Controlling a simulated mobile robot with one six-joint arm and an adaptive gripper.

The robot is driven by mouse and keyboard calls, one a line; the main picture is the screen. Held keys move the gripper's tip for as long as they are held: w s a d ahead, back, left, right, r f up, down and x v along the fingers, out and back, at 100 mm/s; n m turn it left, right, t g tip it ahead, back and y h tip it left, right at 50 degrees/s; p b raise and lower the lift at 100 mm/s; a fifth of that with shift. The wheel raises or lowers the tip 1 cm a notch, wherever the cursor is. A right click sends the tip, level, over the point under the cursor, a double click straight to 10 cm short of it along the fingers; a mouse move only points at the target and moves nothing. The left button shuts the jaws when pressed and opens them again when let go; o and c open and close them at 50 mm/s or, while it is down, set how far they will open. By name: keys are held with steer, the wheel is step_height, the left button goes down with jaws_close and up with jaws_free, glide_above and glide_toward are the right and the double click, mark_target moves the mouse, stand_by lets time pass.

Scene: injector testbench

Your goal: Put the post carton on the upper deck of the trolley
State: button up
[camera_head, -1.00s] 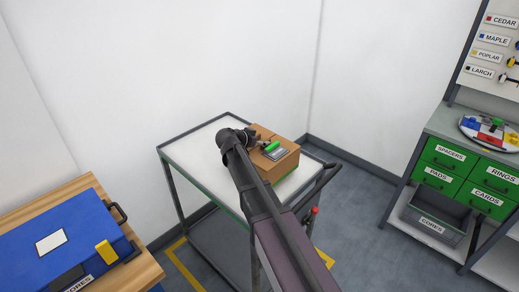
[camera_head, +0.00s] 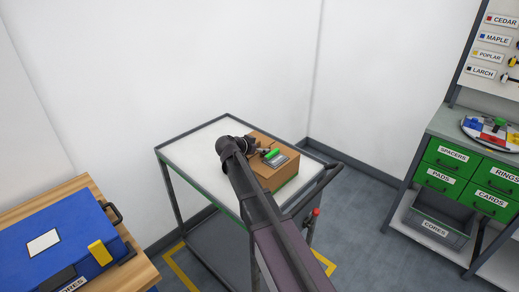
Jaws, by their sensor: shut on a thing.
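The post carton is a brown cardboard box (camera_head: 282,179) with a grey and green item showing on its top. It is at the right part of the trolley's white upper deck (camera_head: 190,150), over or on it; I cannot tell whether its bottom touches the deck. My gripper (camera_head: 262,150) is at the carton's upper left side and shut on it. My arm hides the carton's left side and part of the deck, and the fingertips are hard to make out.
The trolley has a dark frame and a handle (camera_head: 322,185) at its right end. A blue case (camera_head: 60,245) lies on a wooden bench at the lower left. A workbench with green drawers (camera_head: 447,153) stands at the right. The left part of the deck is clear.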

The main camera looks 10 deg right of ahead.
steer(key=o, duration=1.1)
steer(key=shift+f, duration=0.1)
steer(key=shift+r, duration=0.2)
steer(key=p+v, duration=0.5)
steer(key=v, duration=0.7)
steer(key=shift+a+f+p, duration=0.1)
steer(key=shift+f+p, duration=0.05)
steer(key=shift+p, duration=0.2)
